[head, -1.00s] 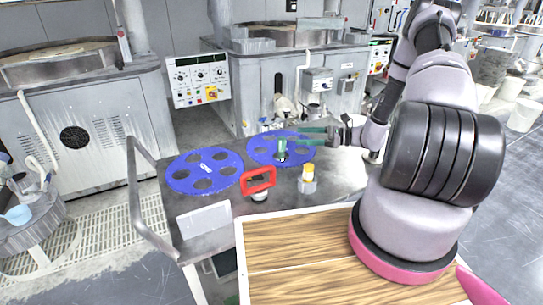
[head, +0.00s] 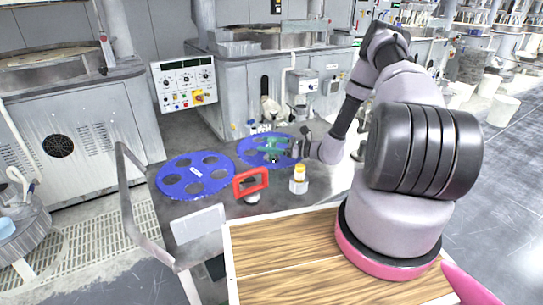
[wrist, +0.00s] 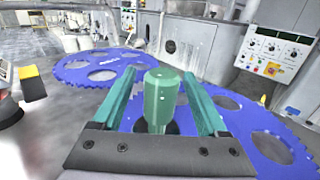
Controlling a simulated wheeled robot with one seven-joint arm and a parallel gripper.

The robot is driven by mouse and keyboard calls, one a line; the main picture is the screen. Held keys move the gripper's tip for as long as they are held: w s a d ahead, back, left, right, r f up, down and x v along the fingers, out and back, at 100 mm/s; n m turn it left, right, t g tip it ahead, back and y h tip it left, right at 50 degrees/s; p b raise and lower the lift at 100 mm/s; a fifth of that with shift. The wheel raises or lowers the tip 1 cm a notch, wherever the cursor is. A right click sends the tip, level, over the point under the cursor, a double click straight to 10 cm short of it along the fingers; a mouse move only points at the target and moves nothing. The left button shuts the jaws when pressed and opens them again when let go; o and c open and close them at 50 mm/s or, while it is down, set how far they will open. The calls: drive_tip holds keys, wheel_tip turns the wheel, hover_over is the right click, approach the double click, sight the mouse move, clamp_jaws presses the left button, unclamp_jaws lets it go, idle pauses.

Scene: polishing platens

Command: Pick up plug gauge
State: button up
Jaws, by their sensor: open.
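The plug gauge (wrist: 161,92), a green cylinder with a rounded top and a dark lower part, stands upright between my gripper's fingers in the wrist view. My gripper (wrist: 161,108) is open, with one teal finger on each side of it; I see small gaps between the fingers and the gauge. In the head view my gripper (head: 279,147) reaches in from the right at the far blue disc. The gauge (head: 274,156) is partly hidden there by the fingers.
A blue holed disc (head: 195,175) lies on the grey table to the left. A red-handled tool (head: 251,185) and a yellow-topped clear container (head: 299,179) stand nearer. Small items (head: 262,126) stand behind the far disc (head: 255,158). A wooden board (head: 290,255) lies in front.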

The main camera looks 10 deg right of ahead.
drive_tip(key=shift+x, duration=0.8)
clamp_jaws()
idle(0.8)
